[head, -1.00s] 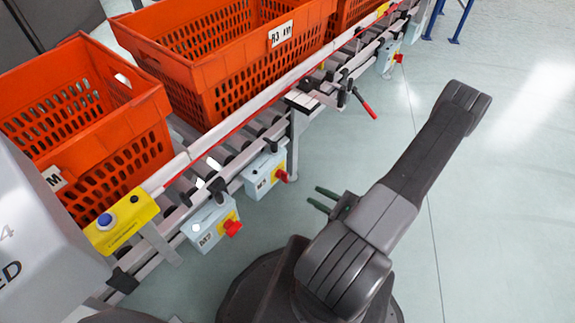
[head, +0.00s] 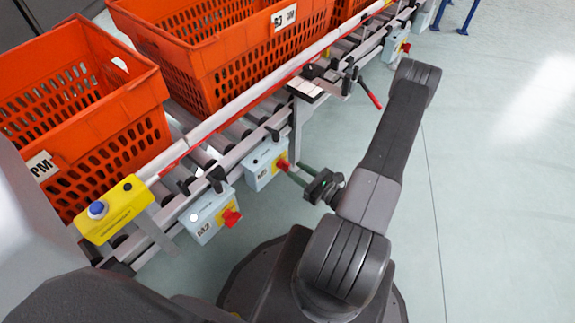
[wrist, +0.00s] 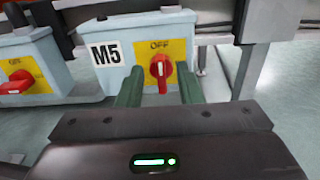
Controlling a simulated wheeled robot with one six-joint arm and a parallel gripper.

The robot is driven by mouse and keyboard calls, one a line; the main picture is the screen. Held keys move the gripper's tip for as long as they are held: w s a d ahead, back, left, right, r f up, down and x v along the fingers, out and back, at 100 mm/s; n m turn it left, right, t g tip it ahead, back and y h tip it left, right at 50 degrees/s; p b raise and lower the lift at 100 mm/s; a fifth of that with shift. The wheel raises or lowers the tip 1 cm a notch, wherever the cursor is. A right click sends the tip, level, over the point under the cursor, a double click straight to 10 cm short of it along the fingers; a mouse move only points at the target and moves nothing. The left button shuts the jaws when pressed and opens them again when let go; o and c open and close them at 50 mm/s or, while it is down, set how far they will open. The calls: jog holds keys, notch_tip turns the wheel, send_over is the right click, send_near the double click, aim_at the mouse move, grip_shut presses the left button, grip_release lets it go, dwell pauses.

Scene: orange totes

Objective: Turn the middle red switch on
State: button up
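The middle red switch (head: 282,164) is a red knob on a yellow plate on a pale blue box (head: 261,170). In the wrist view the box is marked M5, and the red knob (wrist: 160,72) stands about upright under the word OFF. My gripper (head: 296,172) is at the front of this box. In the wrist view my gripper (wrist: 160,80) is open, its green fingers to the left and right of the knob with gaps on both sides. I cannot tell whether the fingertips reach past the knob's front.
Another box (head: 207,216) with a red switch (head: 231,217) is nearer, and a third box (head: 394,45) is farther along the conveyor. Orange totes (head: 140,105) stand on the rollers. A red-handled lever (head: 371,95) juts out beyond the middle box. The floor at right is clear.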

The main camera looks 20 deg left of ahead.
aim_at(289, 166)
jog(key=shift+b+x, duration=0.4)
jog(key=shift+x, duration=2.1)
grip_shut()
jog(key=shift+f, duration=0.1)
